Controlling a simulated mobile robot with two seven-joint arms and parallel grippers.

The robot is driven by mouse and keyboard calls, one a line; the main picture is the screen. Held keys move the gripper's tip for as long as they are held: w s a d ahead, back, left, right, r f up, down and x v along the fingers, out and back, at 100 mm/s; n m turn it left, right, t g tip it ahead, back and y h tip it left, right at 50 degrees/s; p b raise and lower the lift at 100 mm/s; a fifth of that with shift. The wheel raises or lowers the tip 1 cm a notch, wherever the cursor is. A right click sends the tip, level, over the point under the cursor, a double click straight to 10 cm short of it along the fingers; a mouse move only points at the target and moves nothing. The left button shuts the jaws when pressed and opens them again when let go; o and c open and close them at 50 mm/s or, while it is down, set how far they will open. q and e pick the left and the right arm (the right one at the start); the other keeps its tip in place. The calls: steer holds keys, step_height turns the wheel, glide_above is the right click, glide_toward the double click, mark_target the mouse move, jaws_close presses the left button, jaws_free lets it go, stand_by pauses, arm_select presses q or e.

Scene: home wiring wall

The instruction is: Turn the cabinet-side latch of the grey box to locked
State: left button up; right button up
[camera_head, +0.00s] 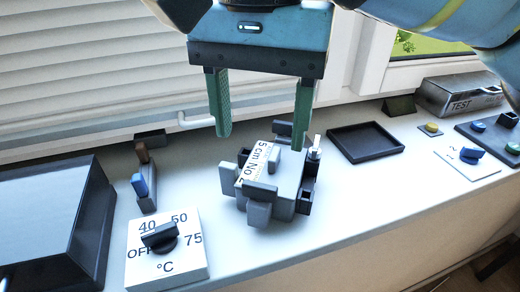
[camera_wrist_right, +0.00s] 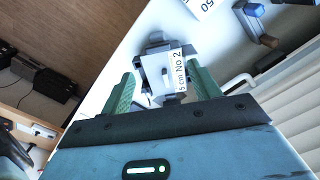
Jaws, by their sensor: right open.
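The grey box (camera_head: 280,185) stands on the white sill in the middle of the head view. A label reading "5 cm No" lies across its top, and grey and dark latch tabs stick out around its sides. A grey tab (camera_head: 258,212) is at its front and a grey one (camera_head: 229,178) at its left. I cannot tell which latch is locked. My right gripper (camera_head: 261,138) is open and empty, its green fingers above and behind the box, apart from it. The wrist view shows the box (camera_wrist_right: 152,72) between and beyond the fingers (camera_wrist_right: 165,84). My left gripper is not in view.
A dark cabinet (camera_head: 50,215) and a dial block (camera_head: 168,255) stand left of the box, with a blue-tipped lever (camera_head: 140,185) behind. A black tray (camera_head: 365,142) and a TEST box (camera_head: 460,98) are to the right. The sill in front of the tray is clear.

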mark_target(260, 186)
steer(key=shift+s+r, duration=0.15)
steer(key=shift+s+f, duration=0.3)
steer(key=shift+f, duration=0.4)
step_height(260, 186, down, 6)
steer(key=shift+r+b, duration=0.15)
steer(key=shift+b, duration=0.2)
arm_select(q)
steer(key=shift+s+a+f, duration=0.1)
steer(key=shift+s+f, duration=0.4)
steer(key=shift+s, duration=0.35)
arm_select(e)
steer(key=shift+w+f, duration=0.1)
steer(key=shift+f, duration=0.25)
steer(key=c, duration=1)
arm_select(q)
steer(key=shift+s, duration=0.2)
